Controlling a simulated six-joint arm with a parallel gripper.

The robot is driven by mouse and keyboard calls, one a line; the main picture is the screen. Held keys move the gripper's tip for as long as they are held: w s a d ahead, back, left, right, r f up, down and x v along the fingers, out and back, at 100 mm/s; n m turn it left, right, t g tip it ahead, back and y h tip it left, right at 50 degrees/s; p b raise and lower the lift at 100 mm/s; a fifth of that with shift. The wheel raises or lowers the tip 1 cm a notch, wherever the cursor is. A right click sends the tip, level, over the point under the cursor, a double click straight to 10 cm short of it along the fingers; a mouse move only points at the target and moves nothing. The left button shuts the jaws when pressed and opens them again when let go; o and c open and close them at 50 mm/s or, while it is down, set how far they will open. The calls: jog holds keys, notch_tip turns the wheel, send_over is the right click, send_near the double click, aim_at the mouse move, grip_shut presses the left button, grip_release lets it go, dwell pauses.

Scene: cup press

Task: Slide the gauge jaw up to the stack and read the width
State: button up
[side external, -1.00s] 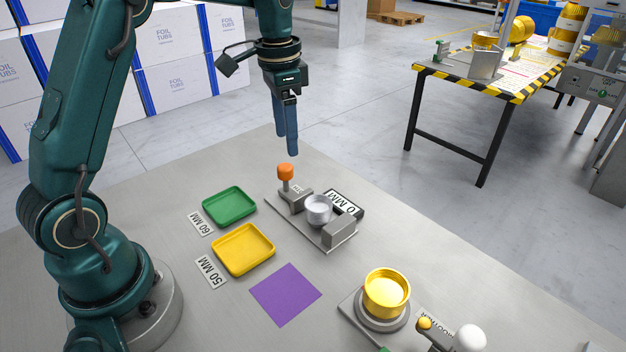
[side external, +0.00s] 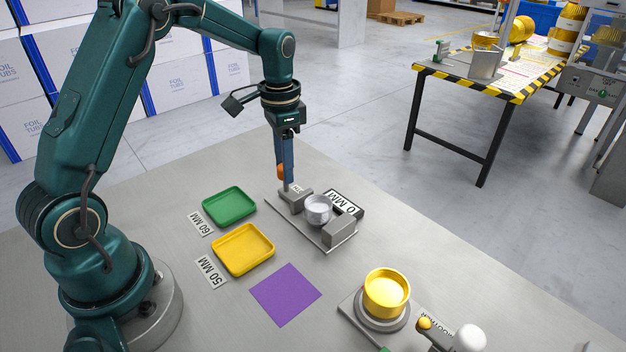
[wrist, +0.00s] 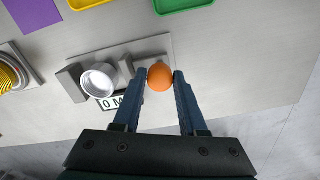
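The gauge is a grey metal base plate (side external: 310,232) with a fixed block (side external: 339,230) at one end. Its sliding jaw (side external: 295,198), at the other end, carries an orange knob (side external: 281,171). A silver cup stack (side external: 317,207) stands between jaw and block, close to the jaw; contact is unclear. My gripper (wrist: 161,77) is down at the jaw. Its blue fingers lie on either side of the orange knob (wrist: 160,78) with no visible gap, so it looks shut on the knob. In the side view the fingers partly hide the knob.
A green tray (side external: 230,205) and a yellow tray (side external: 243,249) lie left of the gauge. A purple square (side external: 286,294) is in front. A gold cup (side external: 386,290) sits on a round stand nearby. A card marked MM (side external: 345,204) lies behind the gauge.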

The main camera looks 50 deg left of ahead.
aim_at(300, 194)
jog(key=c, duration=0.4)
jog(key=shift+o, duration=0.3)
jog(key=d, duration=0.4)
jog(key=o, duration=0.3)
jog(key=shift+d, duration=0.35)
jog(key=o, duration=0.6)
jog(key=shift+o, duration=0.2)
jog(key=shift+a, duration=0.1)
jog(key=shift+r, duration=2.6)
